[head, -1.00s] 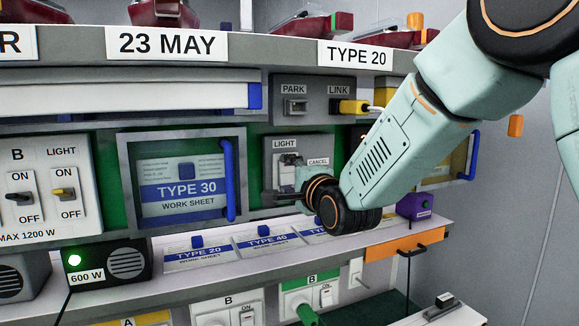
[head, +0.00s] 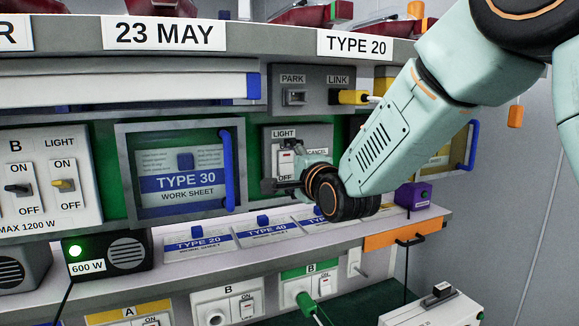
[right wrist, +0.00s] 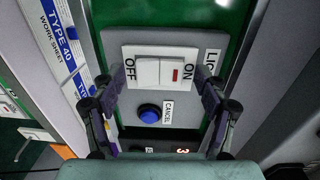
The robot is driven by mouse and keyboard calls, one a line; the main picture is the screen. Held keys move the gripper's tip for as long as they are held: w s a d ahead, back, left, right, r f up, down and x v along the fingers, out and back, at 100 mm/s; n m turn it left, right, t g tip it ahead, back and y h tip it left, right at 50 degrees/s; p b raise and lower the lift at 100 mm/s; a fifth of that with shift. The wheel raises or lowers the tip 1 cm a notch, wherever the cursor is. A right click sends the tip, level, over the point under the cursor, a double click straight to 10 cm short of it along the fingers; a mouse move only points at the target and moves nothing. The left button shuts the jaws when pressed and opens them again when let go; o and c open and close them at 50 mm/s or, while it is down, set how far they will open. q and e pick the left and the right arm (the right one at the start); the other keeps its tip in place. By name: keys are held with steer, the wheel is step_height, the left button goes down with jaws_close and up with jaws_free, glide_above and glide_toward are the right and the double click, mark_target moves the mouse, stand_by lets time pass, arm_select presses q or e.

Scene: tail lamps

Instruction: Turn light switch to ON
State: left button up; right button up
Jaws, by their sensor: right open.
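The light switch (head: 286,163) is a white rocker on the grey panel under the LIGHT label. In the right wrist view the switch (right wrist: 160,69) lies between OFF and ON labels, with a red mark on its ON side. I cannot tell which side is pressed in. My right gripper (head: 288,178) is at this panel, partly covering its lower part. In the right wrist view the open fingers of the gripper (right wrist: 160,82) stand on either side of the switch, with nothing held. Whether a fingertip touches it is unclear. My left gripper is out of view.
A blue CANCEL button (right wrist: 150,113) sits beside the switch. The TYPE 30 frame (head: 183,170) with a blue handle is to the left. Work sheets (head: 265,230) lie on the ledge below. PARK and LINK sockets (head: 311,92) are above. A purple box (head: 413,195) stands right.

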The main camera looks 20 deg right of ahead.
steer(key=shift+s, duration=0.1)
steer(key=s, duration=1.1)
steer(key=shift+s+d+r, duration=0.2)
steer(key=shift+s, duration=0.1)
steer(key=shift+c, duration=0.2)
